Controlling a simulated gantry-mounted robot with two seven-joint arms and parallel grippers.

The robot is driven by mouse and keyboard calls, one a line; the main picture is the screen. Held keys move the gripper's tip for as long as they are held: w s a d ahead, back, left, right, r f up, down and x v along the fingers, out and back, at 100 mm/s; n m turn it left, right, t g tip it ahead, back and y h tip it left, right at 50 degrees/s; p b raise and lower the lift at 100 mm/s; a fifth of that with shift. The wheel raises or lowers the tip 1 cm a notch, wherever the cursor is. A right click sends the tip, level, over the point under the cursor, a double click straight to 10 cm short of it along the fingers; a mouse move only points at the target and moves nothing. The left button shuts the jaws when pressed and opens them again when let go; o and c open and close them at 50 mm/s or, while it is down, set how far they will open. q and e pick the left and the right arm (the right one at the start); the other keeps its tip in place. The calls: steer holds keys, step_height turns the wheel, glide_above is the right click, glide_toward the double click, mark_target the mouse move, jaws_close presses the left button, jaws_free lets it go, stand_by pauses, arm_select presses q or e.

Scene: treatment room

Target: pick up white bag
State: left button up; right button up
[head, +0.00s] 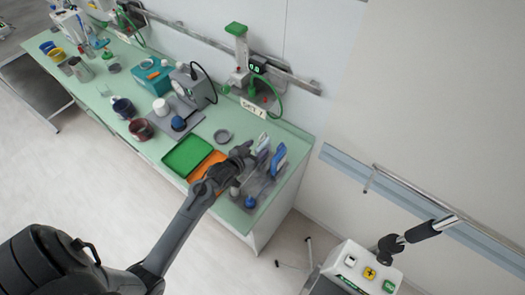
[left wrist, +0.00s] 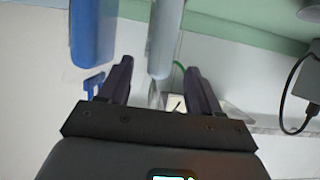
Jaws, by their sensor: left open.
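The white bag (head: 263,142) stands upright on a grey rack (head: 262,183) at the right end of the green counter, just behind a blue bag (head: 278,160). My left gripper (head: 247,150) is at the rack, close to the white bag's left side. In the left wrist view, my left gripper (left wrist: 158,68) is open. The pale white bag (left wrist: 164,38) lies in line with the gap between its fingers; I cannot tell whether it touches either one. The blue bag (left wrist: 93,35) is just outside the left finger. My right gripper is not in view.
An orange tray (head: 203,168) and a green tray (head: 187,156) lie under and beside my left arm. A small grey dish (head: 223,136) is behind them. A wall rail with a green-topped device (head: 237,60) runs behind the counter. A white control box (head: 362,268) stands at lower right.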

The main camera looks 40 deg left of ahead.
mark_target(263, 145)
arm_select(q)
steer(key=shift+x, duration=2.2)
steer(key=shift+d, duration=0.15)
steer(key=shift+c, duration=0.2)
jaws_close()
steer(key=shift+r, duration=0.15)
